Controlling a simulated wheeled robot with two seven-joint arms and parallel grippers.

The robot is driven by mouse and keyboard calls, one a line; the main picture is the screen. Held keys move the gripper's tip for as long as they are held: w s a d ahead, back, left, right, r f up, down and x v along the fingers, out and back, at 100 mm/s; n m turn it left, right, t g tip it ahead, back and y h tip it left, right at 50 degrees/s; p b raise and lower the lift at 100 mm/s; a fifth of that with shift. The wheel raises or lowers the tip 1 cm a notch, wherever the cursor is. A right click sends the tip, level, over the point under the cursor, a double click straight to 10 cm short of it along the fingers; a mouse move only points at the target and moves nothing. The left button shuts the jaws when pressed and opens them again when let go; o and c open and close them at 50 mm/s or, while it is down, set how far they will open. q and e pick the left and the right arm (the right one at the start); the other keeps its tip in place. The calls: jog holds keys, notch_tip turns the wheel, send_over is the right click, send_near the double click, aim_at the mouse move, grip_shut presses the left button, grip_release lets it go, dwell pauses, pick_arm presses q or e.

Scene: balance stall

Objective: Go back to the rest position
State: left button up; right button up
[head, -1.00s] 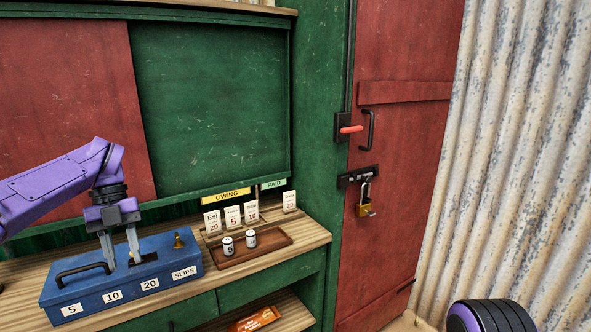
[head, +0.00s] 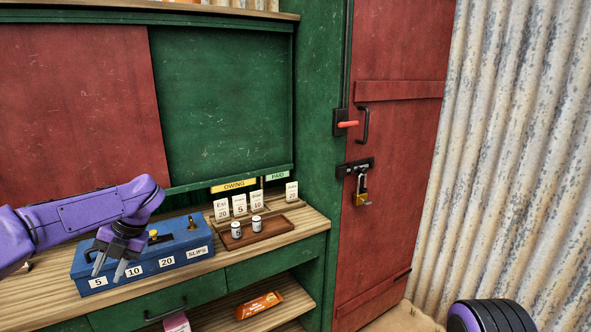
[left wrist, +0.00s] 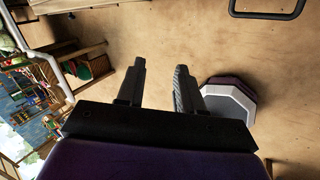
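My left gripper (head: 109,268) hangs in front of the blue cash box (head: 185,241) on the wooden counter in the head view. Its two fingers are apart with nothing between them. In the left wrist view the open fingers (left wrist: 159,85) point over bare sandy floor. The cash box bears labels 5, 10, 20 and SLIPS; the gripper and forearm hide its left part. My right gripper is in neither view.
A brown tray (head: 262,240) with two small white weights (head: 257,224) stands right of the box, before several price cards (head: 239,205). Below, a shelf holds an orange packet (head: 259,305). A red door (head: 395,125) with a padlock (head: 361,196) is at right.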

pick_arm(q)
jog(key=d+f+m+t+y, duration=0.3)
jog(key=f+m+t+y, duration=0.4)
jog(key=f+m, duration=0.8)
jog(key=s+d+f+m+t+h, duration=0.2)
jog(key=s+d+f+m+h, duration=0.15)
jog(key=f, duration=0.25)
jog(key=s+d+f+m+t+h, duration=0.2)
jog(key=s+d+f+m, duration=0.15)
jog(key=f+m, duration=0.2)
jog(key=s+f+m+g+h, duration=0.2)
jog(key=s+f+m, duration=0.2)
jog(key=s, duration=1)
jog(key=s+d+f+m+g+h, duration=0.1)
jog(key=s+f, duration=0.5)
jog(key=s, duration=0.9)
jog(key=m+g+h, duration=0.1)
jog(key=m+g, duration=0.1)
jog(key=m, duration=0.1)
jog(key=shift+f+m+g, duration=0.25)
jog(key=shift+m+g, duration=0.05)
